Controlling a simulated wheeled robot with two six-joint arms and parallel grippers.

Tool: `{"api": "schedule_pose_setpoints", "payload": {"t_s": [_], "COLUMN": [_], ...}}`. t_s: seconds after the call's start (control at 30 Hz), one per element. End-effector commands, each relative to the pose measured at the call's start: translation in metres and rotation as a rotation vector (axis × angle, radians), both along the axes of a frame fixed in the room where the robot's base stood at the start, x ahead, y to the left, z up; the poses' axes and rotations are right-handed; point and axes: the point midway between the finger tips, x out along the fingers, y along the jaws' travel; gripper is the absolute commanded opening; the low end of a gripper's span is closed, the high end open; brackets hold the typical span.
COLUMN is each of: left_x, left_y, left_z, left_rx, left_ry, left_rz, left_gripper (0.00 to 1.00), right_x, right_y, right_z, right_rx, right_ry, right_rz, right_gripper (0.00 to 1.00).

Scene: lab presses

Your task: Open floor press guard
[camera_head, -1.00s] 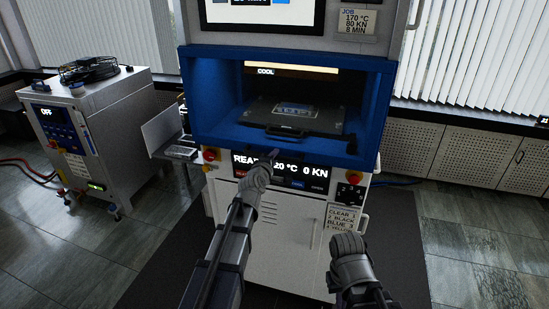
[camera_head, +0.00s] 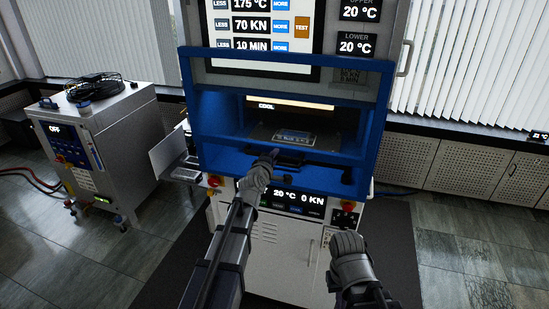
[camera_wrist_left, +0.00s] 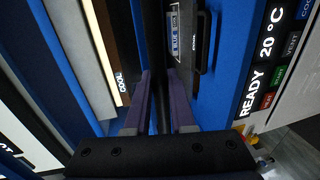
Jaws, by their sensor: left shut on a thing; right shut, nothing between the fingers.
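The floor press guard (camera_head: 388,120) is a blue frame with a see-through panel. Its top bar crosses the lower part of the touch screen, so it stands partly raised over the press opening. My left gripper (camera_head: 272,154) is at the guard's lower front and shut on a dark handle bar. In the left wrist view, the fingers (camera_wrist_left: 159,85) close on this dark bar (camera_wrist_left: 154,40); the exact contact is hard to see. My right gripper (camera_head: 347,243) is shut and empty, low in front of the press and apart from it.
A dark mould (camera_head: 292,137) with a label lies inside the chamber. A control panel (camera_head: 285,200) reading 20 °C and 0 KN is below, with a red button (camera_head: 214,181) at its left. A grey cabinet unit (camera_head: 105,150) stands left. Floor at right is free.

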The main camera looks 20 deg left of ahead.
Motion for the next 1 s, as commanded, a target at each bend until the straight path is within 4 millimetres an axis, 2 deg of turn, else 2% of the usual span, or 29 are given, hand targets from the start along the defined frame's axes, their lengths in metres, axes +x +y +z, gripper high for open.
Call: {"api": "schedule_pose_setpoints", "payload": {"t_s": [0.03,0.1,0.3,0.4,0.57,0.93,0.97,1.0], "left_x": [0.001,0.001,0.001,0.001,0.001,0.0,0.0,0.0], "left_y": [0.001,0.001,0.001,0.001,0.001,0.001,0.001,0.001], "left_z": [0.029,0.047,0.088,0.101,0.109,0.108,0.108,0.108], "left_rx": [0.001,0.001,0.001,0.0,0.001,0.0,0.0,0.0], "left_ry": [-0.005,-0.005,-0.004,-0.004,-0.003,-0.002,-0.002,-0.001], "left_rz": [0.004,0.004,0.004,0.003,0.003,0.002,0.002,0.002], "left_gripper": [0.0,0.0,0.0,0.0,0.0,0.0,0.24,0.29], "right_x": [0.0,0.0,-0.001,-0.001,-0.001,-0.001,-0.001,-0.001], "right_y": [0.0,0.0,0.0,0.0,0.0,0.0,0.0,0.0], "right_z": [0.028,0.046,0.087,0.1,0.109,0.108,0.108,0.108], "right_rx": [0.0,0.0,-0.001,0.0,0.0,0.0,0.0,0.0], "right_ry": [0.0,0.001,0.003,0.004,0.003,0.003,0.003,0.003], "right_rz": [0.0,0.002,0.006,-0.005,-0.015,-0.017,-0.017,-0.017], "right_gripper": [0.0,0.0,0.0,0.0,0.0,0.0,0.0,0.0]}}
